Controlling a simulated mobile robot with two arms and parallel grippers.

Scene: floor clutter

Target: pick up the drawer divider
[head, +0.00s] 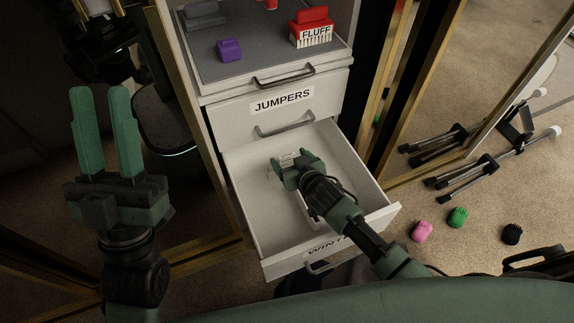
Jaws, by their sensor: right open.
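The lowest drawer (243,215), whose front label is partly hidden and shows "WINT", is pulled open. A narrow white piece that looks like the drawer divider (286,156) lies inside it, mostly hidden under my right gripper. My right gripper (290,162) reaches down into the drawer with its fingers apart at the white piece. I cannot tell whether the fingers touch it. My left gripper (103,92) is raised at the left, open and empty, with its green fingers pointing up.
Gold-framed mirror panels stand on both sides. Small pink (422,231), green (457,217) and black (511,234) things lie on the carpet at the right, near a black stand (470,180).

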